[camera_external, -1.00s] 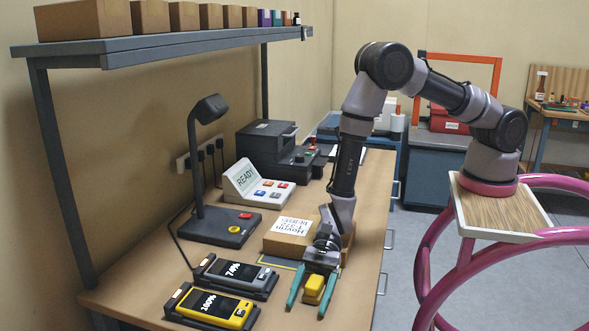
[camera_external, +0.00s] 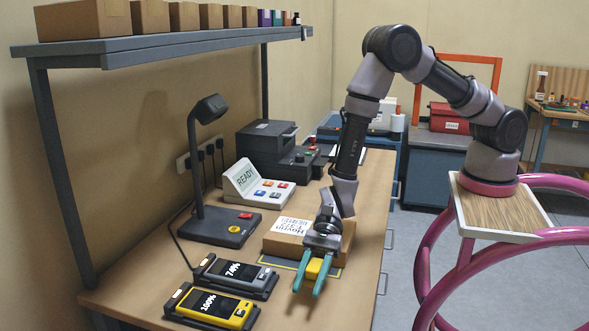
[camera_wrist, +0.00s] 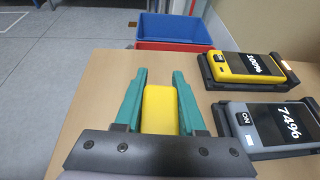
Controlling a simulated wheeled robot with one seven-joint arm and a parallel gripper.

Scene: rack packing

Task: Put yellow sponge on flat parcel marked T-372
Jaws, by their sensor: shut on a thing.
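The yellow sponge (camera_external: 315,268) is between the teal fingers of my gripper (camera_external: 309,281), which is shut on it. The wrist view also shows the sponge (camera_wrist: 160,108) between the two fingers of my gripper (camera_wrist: 160,80). The flat brown parcel (camera_external: 284,246) lies on the bench just behind my gripper. Its white label faces up, with print that seems to read T-372. My wrist and gripper hide the parcel's right part.
Two handheld devices in cradles, one grey (camera_external: 236,274) and one yellow (camera_external: 213,307), stand left of my gripper. A lamp (camera_external: 219,229) and a READY panel (camera_external: 256,185) stand farther back. Blue (camera_wrist: 175,28) and red bins show beyond the bench edge.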

